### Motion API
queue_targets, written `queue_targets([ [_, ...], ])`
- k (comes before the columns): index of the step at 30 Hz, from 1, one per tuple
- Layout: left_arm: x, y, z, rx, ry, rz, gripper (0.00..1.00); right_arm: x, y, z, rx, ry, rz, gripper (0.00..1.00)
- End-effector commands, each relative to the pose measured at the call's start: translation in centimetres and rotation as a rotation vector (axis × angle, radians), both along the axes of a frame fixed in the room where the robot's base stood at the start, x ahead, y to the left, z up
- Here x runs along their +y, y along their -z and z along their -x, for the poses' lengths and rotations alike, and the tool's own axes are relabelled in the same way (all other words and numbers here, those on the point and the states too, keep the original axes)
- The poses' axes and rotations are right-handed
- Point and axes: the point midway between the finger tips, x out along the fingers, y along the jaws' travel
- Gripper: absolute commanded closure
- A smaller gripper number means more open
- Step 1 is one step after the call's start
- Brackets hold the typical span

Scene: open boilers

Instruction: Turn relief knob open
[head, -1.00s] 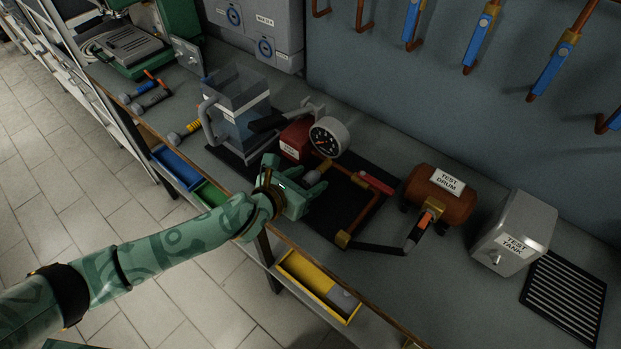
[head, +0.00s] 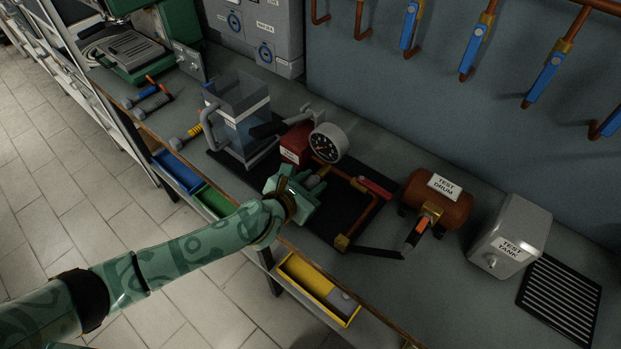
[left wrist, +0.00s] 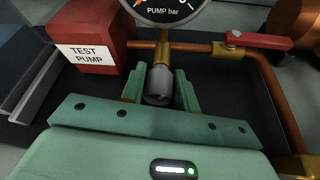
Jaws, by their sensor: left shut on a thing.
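The relief knob, a grey cylinder (left wrist: 158,85) on a brass fitting below the pump gauge, sits between the fingers of my left gripper (left wrist: 159,92) in the left wrist view. The knob's turn position cannot be told. My right gripper is not in view.
A red-handled valve (head: 374,188) on copper pipe is right of the gripper. A clear jug (head: 238,115) stands left. The test drum (head: 438,198) and grey test tank (head: 510,237) stand further right. A yellow drawer (head: 318,288) is open below the bench edge.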

Motion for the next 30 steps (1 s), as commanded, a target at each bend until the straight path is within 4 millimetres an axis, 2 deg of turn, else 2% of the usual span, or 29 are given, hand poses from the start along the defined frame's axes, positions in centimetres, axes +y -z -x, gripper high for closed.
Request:
queue_targets([
  [10,0.0,0.1,0.0,-0.023,0.0,-0.034,0.92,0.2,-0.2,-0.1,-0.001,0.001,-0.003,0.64],
  [11,0.0,0.1,0.0,-0.023,0.0,-0.034,0.61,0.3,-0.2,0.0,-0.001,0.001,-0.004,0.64],
  [12,0.0,0.1,0.0,-0.023,0.0,-0.034,0.5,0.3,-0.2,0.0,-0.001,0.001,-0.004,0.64],
  [13,0.0,0.1,0.0,-0.023,0.0,-0.034,0.48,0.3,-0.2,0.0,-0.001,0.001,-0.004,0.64],
  [23,0.2,-0.1,0.4,-0.023,-0.001,-0.033,0.48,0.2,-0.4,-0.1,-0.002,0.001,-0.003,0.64],
  [26,0.8,-0.7,1.4,-0.023,0.0,-0.033,0.48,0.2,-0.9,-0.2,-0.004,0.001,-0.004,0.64],
  [30,2.4,-2.0,4.1,-0.022,0.0,-0.033,0.48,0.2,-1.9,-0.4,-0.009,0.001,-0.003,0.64],
])
